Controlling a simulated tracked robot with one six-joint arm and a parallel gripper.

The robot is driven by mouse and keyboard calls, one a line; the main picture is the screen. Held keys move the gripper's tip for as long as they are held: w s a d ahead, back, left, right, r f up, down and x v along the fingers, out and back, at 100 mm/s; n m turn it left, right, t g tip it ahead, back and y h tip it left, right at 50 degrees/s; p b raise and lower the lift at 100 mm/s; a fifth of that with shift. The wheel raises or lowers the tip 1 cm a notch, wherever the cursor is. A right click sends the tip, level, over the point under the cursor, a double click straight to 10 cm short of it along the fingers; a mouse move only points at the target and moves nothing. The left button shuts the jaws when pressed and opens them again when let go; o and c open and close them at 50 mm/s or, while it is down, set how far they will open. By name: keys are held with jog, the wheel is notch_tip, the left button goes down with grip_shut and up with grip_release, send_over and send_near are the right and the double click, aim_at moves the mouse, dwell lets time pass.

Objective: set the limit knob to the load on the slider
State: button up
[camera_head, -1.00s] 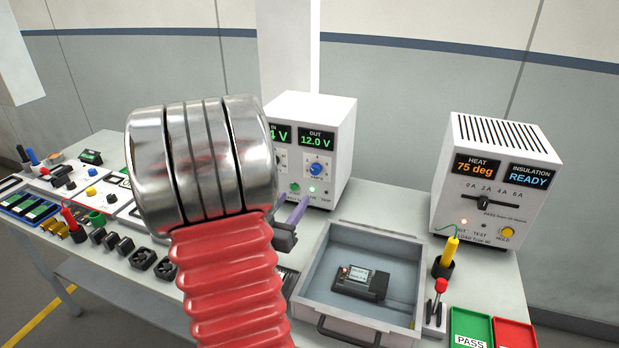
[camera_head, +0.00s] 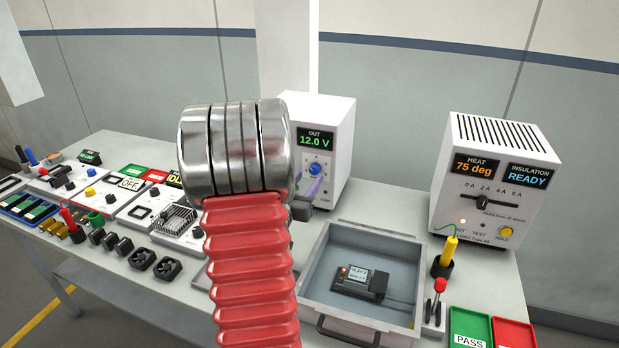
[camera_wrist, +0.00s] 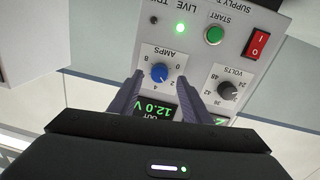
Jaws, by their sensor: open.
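The limit knob, a blue dial marked AMPS, shows on the white supply box in the head view (camera_head: 316,169) and in the wrist view (camera_wrist: 158,73). Its exact setting is too small to read. My gripper (camera_wrist: 160,80) is open, with one dark finger on each side of the knob in the wrist view; contact cannot be told. In the head view my arm hides part of the supply's front. The slider (camera_head: 482,203) on the white load box (camera_head: 494,170) has its black handle close below the 2 A mark.
The supply's OUT display (camera_head: 315,139) reads 12.0 V. In the wrist view a VOLTS knob (camera_wrist: 227,91), green START button (camera_wrist: 215,35) and red switch (camera_wrist: 256,44) are close by. An open grey drawer box (camera_head: 313,290) holding a small device stands in front.

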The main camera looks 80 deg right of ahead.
aim_at(313, 172)
jog(key=shift+s+d, duration=0.2)
jog(key=shift+d, duration=1.3)
jog(key=c, duration=1)
